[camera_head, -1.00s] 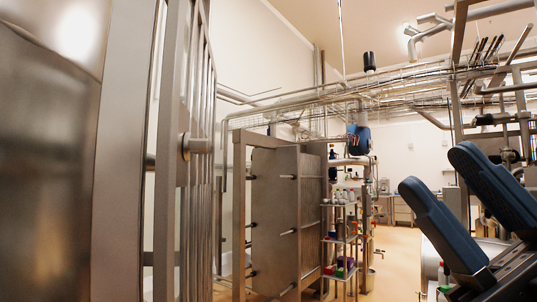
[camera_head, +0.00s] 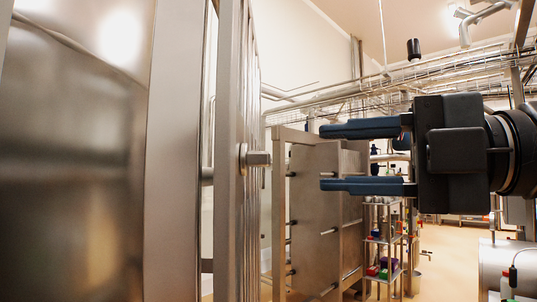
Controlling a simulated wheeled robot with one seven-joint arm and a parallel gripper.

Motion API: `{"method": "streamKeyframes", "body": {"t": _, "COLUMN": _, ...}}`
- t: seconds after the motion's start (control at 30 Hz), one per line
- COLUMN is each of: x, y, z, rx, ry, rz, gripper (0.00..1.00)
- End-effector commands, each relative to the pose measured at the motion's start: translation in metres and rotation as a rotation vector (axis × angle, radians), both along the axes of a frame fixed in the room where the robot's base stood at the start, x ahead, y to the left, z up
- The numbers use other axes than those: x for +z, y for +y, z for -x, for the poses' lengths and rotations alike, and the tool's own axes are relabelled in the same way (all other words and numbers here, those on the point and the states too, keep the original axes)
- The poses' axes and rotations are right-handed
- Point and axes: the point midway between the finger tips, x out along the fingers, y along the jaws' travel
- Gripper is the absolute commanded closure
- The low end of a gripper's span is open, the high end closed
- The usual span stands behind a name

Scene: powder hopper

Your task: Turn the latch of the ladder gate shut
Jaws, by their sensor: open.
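The ladder gate (camera_head: 232,220) is a tall frame of metal bars, seen nearly edge-on left of centre. Its latch (camera_head: 257,159) is a short metal handle on a round boss, sticking out to the right from the gate's upright at mid-height. My gripper (camera_head: 328,157) is at the right, its two dark blue fingers pointing left and spread apart, one above the other. It is open and empty. The fingertips are to the right of the latch in the picture, and no contact shows. Where the latch meets a catch cannot be seen.
A large shiny metal vessel or panel (camera_head: 70,170) fills the left side. Behind my gripper stand a steel plate unit (camera_head: 315,215) and a shelf rack with bottles (camera_head: 383,245). Pipes and cable trays run overhead. Open floor (camera_head: 445,265) shows at the lower right.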

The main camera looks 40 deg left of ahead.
Motion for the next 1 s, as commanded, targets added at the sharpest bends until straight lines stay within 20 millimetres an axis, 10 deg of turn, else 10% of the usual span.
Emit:
{"method": "streamKeyframes", "body": {"t": 0.53, "x": 0.002, "y": 0.066, "z": 0.018, "rx": 0.001, "ry": -0.001, "rz": 0.002, "gripper": 0.57}}
{"method": "streamKeyframes", "body": {"t": 1.0, "x": 0.0, "y": 0.075, "z": 0.02, "rx": -0.001, "ry": -0.001, "rz": 0.002, "gripper": 0.63}}
